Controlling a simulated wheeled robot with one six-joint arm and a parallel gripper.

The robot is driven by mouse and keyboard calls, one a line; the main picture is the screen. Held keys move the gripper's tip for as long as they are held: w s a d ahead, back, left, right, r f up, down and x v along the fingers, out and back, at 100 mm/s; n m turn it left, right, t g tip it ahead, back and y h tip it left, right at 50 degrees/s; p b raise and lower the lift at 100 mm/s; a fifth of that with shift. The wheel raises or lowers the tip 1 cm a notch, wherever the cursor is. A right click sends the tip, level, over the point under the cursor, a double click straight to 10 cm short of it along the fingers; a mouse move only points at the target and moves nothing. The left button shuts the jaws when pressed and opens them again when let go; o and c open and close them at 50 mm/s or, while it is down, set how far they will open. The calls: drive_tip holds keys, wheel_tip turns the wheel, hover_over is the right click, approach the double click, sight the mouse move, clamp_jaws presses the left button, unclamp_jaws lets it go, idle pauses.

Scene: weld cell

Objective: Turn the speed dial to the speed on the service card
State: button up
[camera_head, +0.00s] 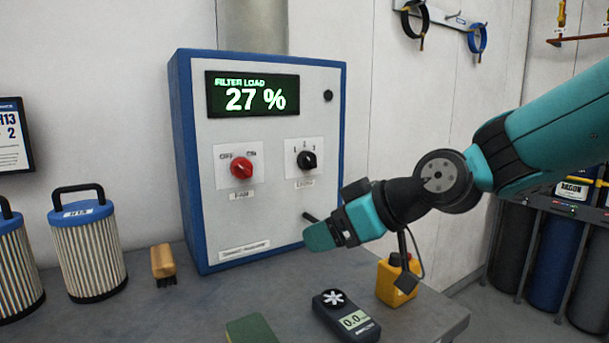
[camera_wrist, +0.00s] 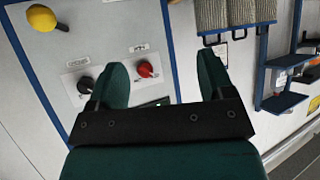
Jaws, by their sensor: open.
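The blue-edged control box (camera_head: 268,205) stands on the bench; its display reads FILTER LOAD 27 %. The black speed dial (camera_head: 307,160) is at its right, with small marks above; its pointer setting is too small to read. A red OFF/ON knob (camera_head: 241,167) is to its left. In the wrist view the dial (camera_wrist: 86,84) lies left of the fingers and the red knob (camera_wrist: 145,69) shows between them. My gripper (camera_head: 322,230) is open and empty, below the dial near the box's lower right. A framed card (camera_head: 10,142) at the left edge reads "H13" and "2", partly cut off.
Filter cartridges (camera_head: 88,245) and a brush (camera_head: 163,262) stand left of the box. A yellow knob (camera_wrist: 41,17) shows on the panel in the wrist view.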

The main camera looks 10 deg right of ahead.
drive_tip(key=w+d+t, duration=0.3)
drive_tip(key=w+d, duration=0.1)
drive_tip(key=w, duration=0.2)
drive_tip(key=t+h+b, duration=0.1)
drive_tip(key=t+b, duration=0.1)
drive_tip(key=t, duration=0.3)
approach(313, 162)
drive_tip(key=p+x, duration=0.5)
drive_tip(key=x, duration=0.5)
drive_tip(key=shift+w+a+r+p, duration=0.1)
drive_tip(key=shift+p, duration=0.3)
drive_tip(key=c, duration=0.9)
